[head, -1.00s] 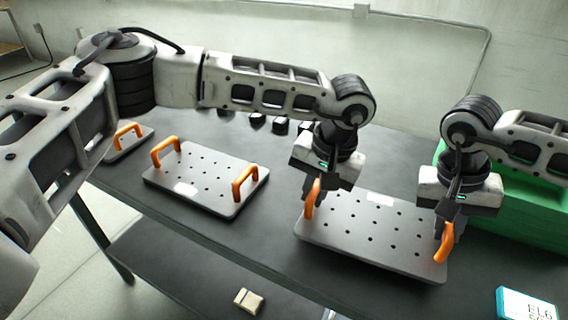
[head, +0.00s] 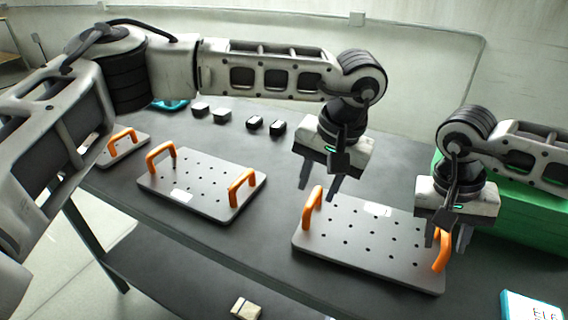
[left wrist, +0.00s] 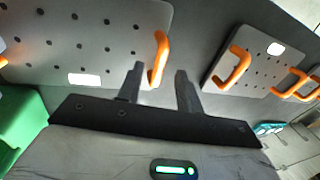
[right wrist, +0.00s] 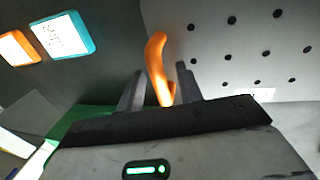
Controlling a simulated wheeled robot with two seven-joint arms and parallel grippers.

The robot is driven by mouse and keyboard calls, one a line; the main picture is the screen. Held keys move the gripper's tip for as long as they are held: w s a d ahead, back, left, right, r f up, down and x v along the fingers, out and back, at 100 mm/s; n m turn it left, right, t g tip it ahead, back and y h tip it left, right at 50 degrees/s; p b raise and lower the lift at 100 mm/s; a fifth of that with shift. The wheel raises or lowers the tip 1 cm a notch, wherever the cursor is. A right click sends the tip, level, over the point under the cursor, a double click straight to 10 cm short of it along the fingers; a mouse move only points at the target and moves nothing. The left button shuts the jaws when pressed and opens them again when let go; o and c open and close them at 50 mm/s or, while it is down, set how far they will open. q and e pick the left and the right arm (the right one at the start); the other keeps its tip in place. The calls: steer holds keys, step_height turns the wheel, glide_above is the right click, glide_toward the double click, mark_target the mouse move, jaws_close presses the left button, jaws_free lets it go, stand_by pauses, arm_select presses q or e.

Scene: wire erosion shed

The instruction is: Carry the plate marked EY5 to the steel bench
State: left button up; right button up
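A grey perforated plate (head: 368,240) with two orange handles lies flat on the dark bench (head: 262,262) at right in the head view. A similar plate (head: 205,178) lies left of it. Both have white labels, too small to read, so I cannot tell which is EY5. My left gripper (head: 319,186) is open and empty, just above the right plate's left handle (head: 313,208); it also shows in the left wrist view (left wrist: 160,72). My right gripper (head: 446,240) is open at the right handle (head: 441,252). In the right wrist view that handle (right wrist: 157,62) appears between its fingers.
A third handled plate (head: 122,150) is partly hidden at far left. Several small blocks (head: 254,123) line the bench's back. A green box (head: 525,215) stands behind my right gripper. A blue-edged lettered card (head: 530,306) lies at front right. A beige block (head: 245,308) sits lower down.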

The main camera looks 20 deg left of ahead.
steer(key=shift+r, duration=0.3)
arm_select(q)
step_height(320, 180, up, 7)
steer(key=d, duration=0.1)
steer(key=shift+d+f, duration=0.15)
steer(key=shift+f, duration=0.05)
arm_select(e)
step_height(320, 180, up, 11)
steer(key=a, duration=0.2)
steer(key=shift+a+r, duration=0.15)
arm_select(q)
steer(key=shift+s, duration=0.1)
